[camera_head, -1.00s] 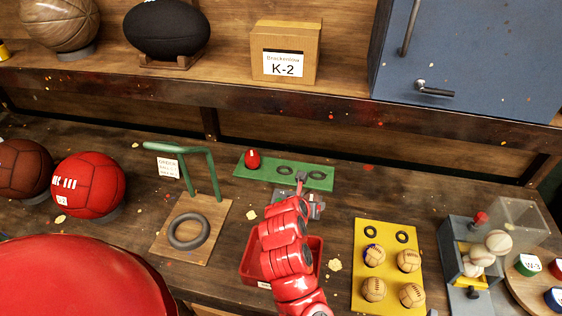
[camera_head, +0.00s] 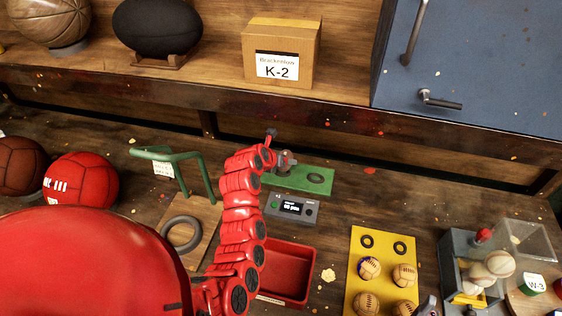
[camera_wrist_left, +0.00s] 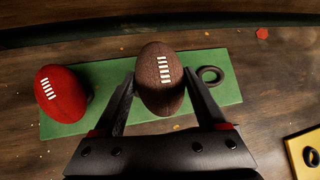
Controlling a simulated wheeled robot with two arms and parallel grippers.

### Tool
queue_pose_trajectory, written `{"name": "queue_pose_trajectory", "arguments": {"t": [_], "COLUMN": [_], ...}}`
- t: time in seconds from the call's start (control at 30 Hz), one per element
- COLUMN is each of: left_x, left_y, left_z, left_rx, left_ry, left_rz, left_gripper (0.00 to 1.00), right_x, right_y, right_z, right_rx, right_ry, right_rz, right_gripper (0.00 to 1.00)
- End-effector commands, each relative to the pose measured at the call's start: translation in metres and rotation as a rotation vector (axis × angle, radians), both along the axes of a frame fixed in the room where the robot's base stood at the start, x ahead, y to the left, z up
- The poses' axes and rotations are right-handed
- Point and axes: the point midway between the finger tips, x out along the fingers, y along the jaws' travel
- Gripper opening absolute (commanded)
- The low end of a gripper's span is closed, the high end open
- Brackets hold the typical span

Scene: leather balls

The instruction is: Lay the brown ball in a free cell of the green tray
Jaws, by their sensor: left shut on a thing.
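The brown ball (camera_wrist_left: 160,78), oval with white laces, is between the fingers of my left gripper (camera_wrist_left: 160,92). In the head view the brown ball (camera_head: 287,160) is partly covered by my gripper (camera_head: 284,158). It is over the middle of the green tray (camera_head: 297,184), hiding the middle cell; I cannot tell whether it touches the tray. A red laced ball (camera_wrist_left: 62,92) sits in the tray's left cell. The right cell, a dark ring (camera_wrist_left: 210,76), is empty. A dark piece at the head view's bottom edge may be my right gripper; its jaws cannot be made out.
A small grey display box (camera_head: 291,208) and a red bin (camera_head: 287,272) stand in front of the tray. A green hoop stand (camera_head: 180,160) is to the left. A yellow tray (camera_head: 357,285) with several balls is at right. The shelf edge (camera_head: 300,119) runs behind.

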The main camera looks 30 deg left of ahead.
Motion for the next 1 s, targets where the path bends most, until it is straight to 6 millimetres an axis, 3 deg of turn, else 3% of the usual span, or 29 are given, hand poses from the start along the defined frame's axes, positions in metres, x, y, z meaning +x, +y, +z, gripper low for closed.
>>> {"name": "queue_pose_trajectory", "arguments": {"t": [0.3,0.53,0.97,1.0], "left_x": [0.010,0.010,0.010,0.010], "left_y": [0.015,0.013,0.013,0.013], "left_z": [-0.001,-0.029,-0.041,-0.041], "left_rx": [-0.001,-0.002,-0.002,-0.002], "left_ry": [0.000,0.002,0.001,0.001], "left_rz": [0.001,0.000,0.000,0.000], "left_gripper": [0.13,0.13,0.13,0.78], "right_x": [0.000,0.000,0.000,0.000], "right_y": [0.000,0.000,0.000,0.000], "right_z": [0.007,0.026,0.024,0.024], "right_rx": [0.000,0.000,0.000,0.000], "right_ry": [0.000,0.000,0.000,0.000], "right_rz": [0.000,0.000,0.000,0.000], "right_gripper": [1.00,1.00,1.00,1.00]}}
